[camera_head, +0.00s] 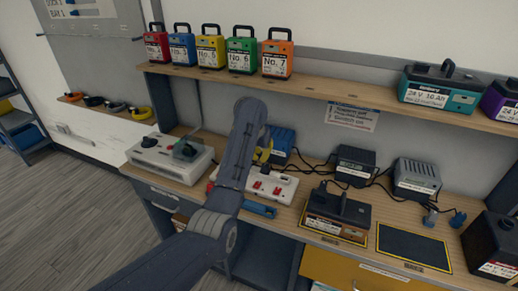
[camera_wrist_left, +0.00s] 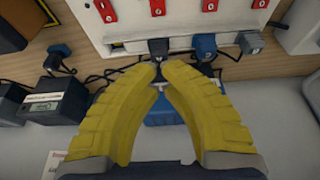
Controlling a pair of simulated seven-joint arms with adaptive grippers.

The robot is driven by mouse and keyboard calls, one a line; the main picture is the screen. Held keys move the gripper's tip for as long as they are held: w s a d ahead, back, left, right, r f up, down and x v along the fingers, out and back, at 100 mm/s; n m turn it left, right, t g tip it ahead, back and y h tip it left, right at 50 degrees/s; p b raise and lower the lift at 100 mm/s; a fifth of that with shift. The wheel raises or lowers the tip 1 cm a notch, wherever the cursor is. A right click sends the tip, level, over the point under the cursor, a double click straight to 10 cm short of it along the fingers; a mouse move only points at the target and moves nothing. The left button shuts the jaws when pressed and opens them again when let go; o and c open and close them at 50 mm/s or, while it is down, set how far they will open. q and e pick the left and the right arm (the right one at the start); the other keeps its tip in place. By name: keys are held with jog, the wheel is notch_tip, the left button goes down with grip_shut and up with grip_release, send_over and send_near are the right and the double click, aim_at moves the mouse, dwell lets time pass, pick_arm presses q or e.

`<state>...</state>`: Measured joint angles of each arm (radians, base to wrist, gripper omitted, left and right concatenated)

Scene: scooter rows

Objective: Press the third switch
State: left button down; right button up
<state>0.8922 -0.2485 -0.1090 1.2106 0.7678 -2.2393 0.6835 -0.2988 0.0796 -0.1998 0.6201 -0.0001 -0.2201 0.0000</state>
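A white power strip (camera_head: 284,190) with red switches lies on the workbench, partly hidden by my left arm in the head view. In the left wrist view, the strip (camera_wrist_left: 130,30) crosses the top with several red switches, including one near its middle (camera_wrist_left: 157,7). Black and blue plugs sit along its near edge. My left gripper (camera_wrist_left: 160,70) has yellow fingers whose tips come almost together, with nothing held between them. The tips appear beside the black plug (camera_wrist_left: 158,48), below the switches in the picture; contact is unclear. In the head view, my arm hides most of the left gripper (camera_head: 262,153). My right gripper is not visible.
A grey-white box with a knob (camera_head: 150,158) stands left of the strip. A blue box (camera_head: 283,138), black chargers (camera_head: 355,160) and cables lie behind and right. A black battery (camera_head: 338,213) sits in front. The shelf above (camera_head: 330,89) carries several coloured batteries.

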pick_arm(q)
jog(key=shift+w+v, duration=0.2)
jog(key=shift+v, duration=0.7)
jog(key=shift+w+v, duration=0.15)
jog(key=shift+v, duration=0.7)
jog(key=shift+d+r, duration=0.1)
jog(key=shift+r, duration=0.05)
